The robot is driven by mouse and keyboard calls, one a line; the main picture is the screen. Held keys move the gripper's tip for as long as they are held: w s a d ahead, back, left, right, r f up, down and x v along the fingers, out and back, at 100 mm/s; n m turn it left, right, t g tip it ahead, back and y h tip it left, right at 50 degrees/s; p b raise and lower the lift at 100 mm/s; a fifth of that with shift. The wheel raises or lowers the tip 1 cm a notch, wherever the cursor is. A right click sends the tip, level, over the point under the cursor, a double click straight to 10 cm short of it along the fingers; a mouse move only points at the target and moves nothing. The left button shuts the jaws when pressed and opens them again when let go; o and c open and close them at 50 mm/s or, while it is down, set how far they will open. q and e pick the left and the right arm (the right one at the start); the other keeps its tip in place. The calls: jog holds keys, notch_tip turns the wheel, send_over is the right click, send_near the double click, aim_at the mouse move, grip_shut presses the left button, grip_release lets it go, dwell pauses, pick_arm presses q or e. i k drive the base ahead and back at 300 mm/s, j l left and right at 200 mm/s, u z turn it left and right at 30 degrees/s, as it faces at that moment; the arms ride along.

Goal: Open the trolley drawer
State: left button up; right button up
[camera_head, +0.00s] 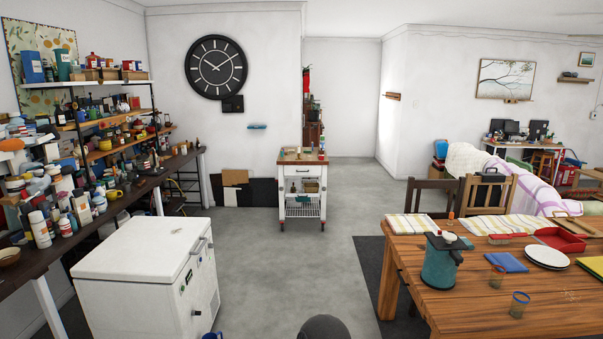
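The trolley (302,188) stands upright on the floor near the back wall, a little right of a large black clock. It is white with a brown wooden top and open shelves below. Its drawer (303,171) is the white front panel just under the top, with a small dark handle, and it looks closed. A few small items stand on the trolley top, and baskets or boxes sit on the shelf below. Neither of my grippers is in view. A dark rounded shape shows at the bottom middle edge, and I cannot tell what it is.
A white chest freezer (148,268) stands at the front left, before cluttered shelves and a long dark workbench (140,195). A wooden table (400,276) with a teal jug (440,262) and dishes fills the front right. Clear grey floor (285,265) runs between them to the trolley.

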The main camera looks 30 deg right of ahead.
aim_at(288, 170)
jog(key=i+l+z, duration=0.3)
jog(key=i+l, duration=0.15)
jog(key=i, duration=0.15)
jog(key=i+l+z, duration=0.25)
jog(key=i, duration=0.35)
jog(key=i+l+z, duration=0.3)
jog(key=i, duration=0.35)
jog(key=i+z, duration=0.3)
jog(key=i, duration=2.35)
